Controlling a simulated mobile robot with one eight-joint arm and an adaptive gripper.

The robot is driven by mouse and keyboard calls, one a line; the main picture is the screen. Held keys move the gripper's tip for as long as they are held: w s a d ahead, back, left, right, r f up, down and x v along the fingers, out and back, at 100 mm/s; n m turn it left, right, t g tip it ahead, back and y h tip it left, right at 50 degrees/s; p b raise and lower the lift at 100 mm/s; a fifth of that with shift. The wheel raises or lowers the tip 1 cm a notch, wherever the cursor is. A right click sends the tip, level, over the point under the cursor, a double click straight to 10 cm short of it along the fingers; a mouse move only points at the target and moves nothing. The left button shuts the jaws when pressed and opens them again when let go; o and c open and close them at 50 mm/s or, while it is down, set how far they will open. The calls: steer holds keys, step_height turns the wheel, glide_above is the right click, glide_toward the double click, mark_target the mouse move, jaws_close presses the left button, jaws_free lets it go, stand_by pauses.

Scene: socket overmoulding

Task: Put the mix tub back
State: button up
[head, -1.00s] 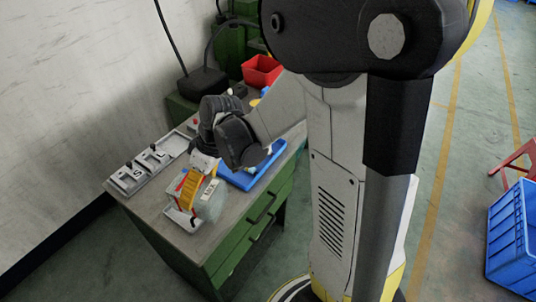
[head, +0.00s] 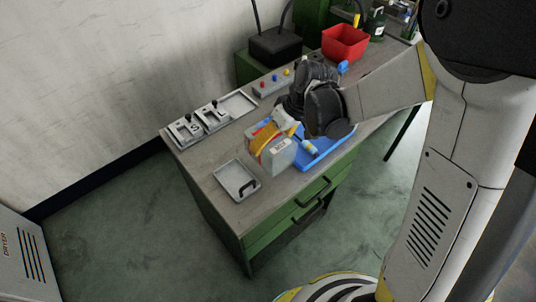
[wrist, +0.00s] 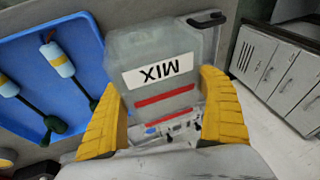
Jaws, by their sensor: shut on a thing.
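The mix tub is a translucent grey box with a white MIX label and red bands; it shows in the wrist view (wrist: 150,50) and in the head view (head: 281,155). My gripper (wrist: 170,110) has its yellow fingers on both sides of the tub. In the head view my gripper (head: 268,138) holds the tub above the bench, between the grey tray and the blue tray. The grey tray (head: 231,180) with a dark handle lies empty at the bench's front left corner. The tub's underside is hidden.
The blue tray (head: 322,154) beside the tub holds dark-handled tools with pale bodies (wrist: 57,60). Two grey fixtures (head: 212,115) and a button box (head: 273,84) stand along the wall side. A red bin (head: 345,43) is farther back. A dryer cabinet (head: 25,255) stands at lower left.

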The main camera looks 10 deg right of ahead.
steer(key=shift+w+a+f, duration=0.35)
steer(key=shift+a+f, duration=0.1)
steer(key=shift+a, duration=0.15)
step_height(320, 180, down, 4)
steer(key=shift+f+b, duration=0.1)
steer(key=shift+b, duration=1.1)
steer(key=shift+r, duration=0.2)
steer(key=o, duration=0.9)
steer(key=shift+f, duration=0.2)
steer(key=shift+c, duration=0.2)
steer(key=o, duration=0.3)
steer(key=shift+r, duration=0.1)
steer(key=shift+r, duration=0.1)
